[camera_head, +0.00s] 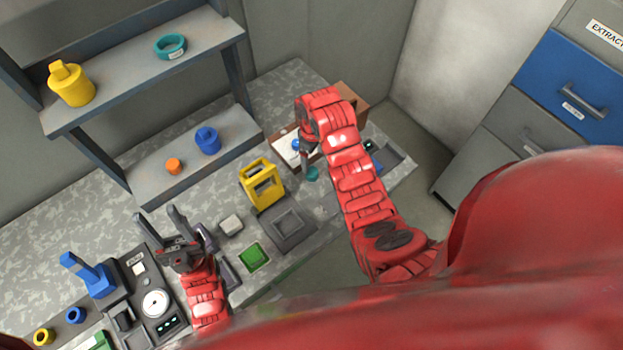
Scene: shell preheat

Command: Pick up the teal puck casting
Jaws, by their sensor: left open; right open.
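A small teal piece (312,174), which looks like the puck casting, sits on the grey speckled bench just below my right gripper (309,160). The gripper points down over it, and the forearm hides part of the area around it. My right gripper is open; I cannot tell whether its fingers are around the piece or only above it. My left gripper (158,217) is open and empty above the bench at lower left, its two dark fingers spread.
A teal ring (170,46) and a yellow casting (71,84) stand on the upper shelf. Blue (208,141) and orange (173,166) castings stand on the lower shelf. A yellow frame (262,183) and a dark square fixture (287,226) are left of my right arm. A blue-handled press (91,275) stands at lower left.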

